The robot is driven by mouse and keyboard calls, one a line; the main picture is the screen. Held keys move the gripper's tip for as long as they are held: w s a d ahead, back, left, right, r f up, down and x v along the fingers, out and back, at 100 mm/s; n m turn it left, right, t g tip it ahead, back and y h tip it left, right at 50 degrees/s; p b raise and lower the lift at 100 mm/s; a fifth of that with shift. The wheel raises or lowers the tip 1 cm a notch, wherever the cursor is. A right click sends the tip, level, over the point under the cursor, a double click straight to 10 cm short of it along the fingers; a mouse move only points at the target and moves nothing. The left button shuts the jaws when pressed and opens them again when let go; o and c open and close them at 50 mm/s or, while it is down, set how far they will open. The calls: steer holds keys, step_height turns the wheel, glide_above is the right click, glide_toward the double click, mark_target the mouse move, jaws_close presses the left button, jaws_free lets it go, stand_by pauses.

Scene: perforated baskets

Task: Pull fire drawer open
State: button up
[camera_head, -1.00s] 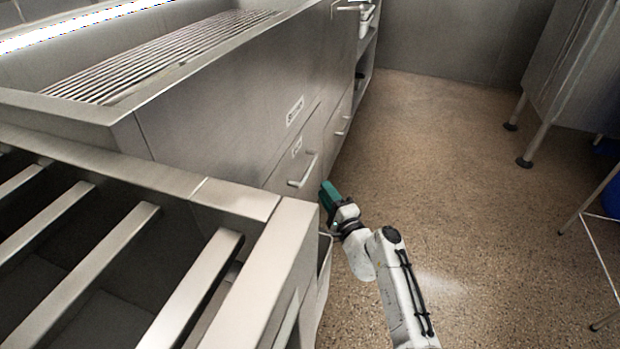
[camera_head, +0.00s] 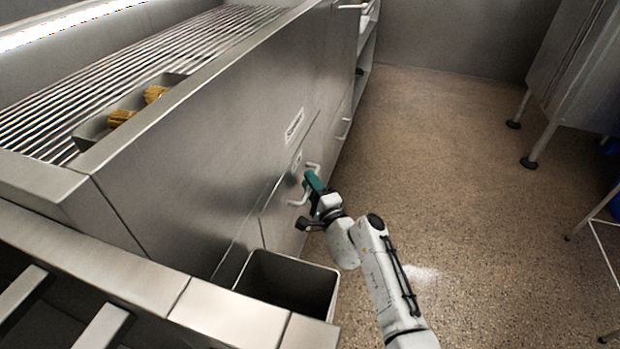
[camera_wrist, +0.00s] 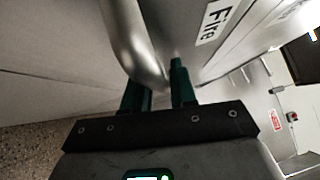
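The fire drawer (camera_head: 275,215) is in the steel counter front and looks closed. Its label, reading "Fire" (camera_wrist: 215,18), shows in the wrist view. The drawer's silver bar handle (camera_head: 298,199) is partly hidden behind my gripper (camera_head: 311,184) in the head view. In the wrist view, the handle (camera_wrist: 130,40) curves down to my gripper (camera_wrist: 160,82). My two green fingers are apart, with the handle's bend at the gap between them. The handle covers part of the left finger. I cannot tell whether either finger touches it.
More drawer handles (camera_head: 345,130) are farther along.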

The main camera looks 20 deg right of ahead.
steer(key=shift+c, duration=0.2)
jaws_close()
steer(key=shift+d, duration=0.1)
steer(key=s+d, duration=0.9)
steer(key=d, duration=0.3)
steer(key=s+d, duration=0.9)
steer(key=d, duration=0.3)
steer(key=shift+s+d+f, duration=0.15)
steer(key=shift+s+d, duration=0.05)
steer(key=shift+d, duration=0.2)
steer(key=shift+o, duration=0.2)
jaws_free()
